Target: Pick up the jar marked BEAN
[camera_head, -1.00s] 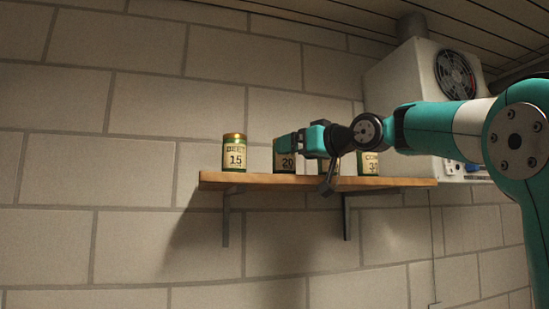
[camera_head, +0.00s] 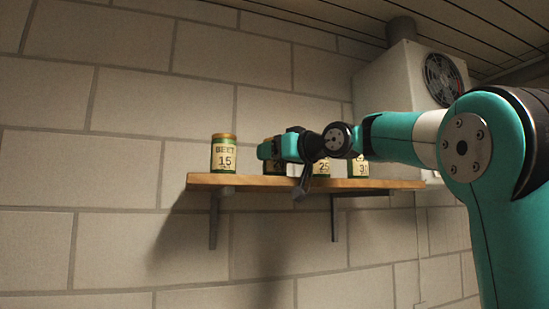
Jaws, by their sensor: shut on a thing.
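Several jars with cream and green labels stand in a row on a wooden shelf (camera_head: 235,181). The leftmost jar (camera_head: 223,153) has a gold lid and reads BEET 15. The second jar (camera_head: 274,168) is mostly hidden behind my gripper (camera_head: 268,150); only its lower part shows. My gripper reaches in from the right and appears shut on this second jar, though the fingertips are hard to make out. A jar reading 25 (camera_head: 321,169) and one reading 30 (camera_head: 358,169) stand to the right, their names covered by my arm. No BEAN marking is readable.
The shelf hangs on two dark brackets against a pale block wall (camera_head: 100,180). A white unit with a fan (camera_head: 400,80) is mounted at the upper right. Clear space lies above the BEET jar and left of the shelf.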

